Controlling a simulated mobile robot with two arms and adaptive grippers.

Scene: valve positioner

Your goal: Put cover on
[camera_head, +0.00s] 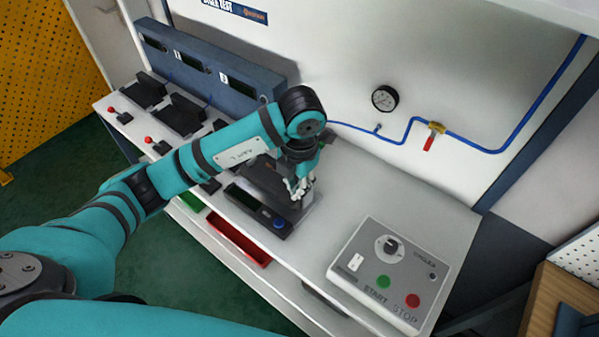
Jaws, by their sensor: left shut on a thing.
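My left gripper (299,186) reaches down over the bench near its middle. Its fingers are shut on a dark grey part that looks like the cover (307,202); the fingers and arm hide much of it. Just left of and below the fingers is a dark positioner unit (252,207) with a display and a blue knob. The held part is right beside or over this unit; I cannot tell whether they touch. My right gripper is not in view.
A control box (390,271) with green and red buttons stands at the right front. Black test fixtures (181,115) and a blue display panel (205,65) are at the left. A gauge (385,98) and blue pipe line the back wall. A red bin (237,240) sits below.

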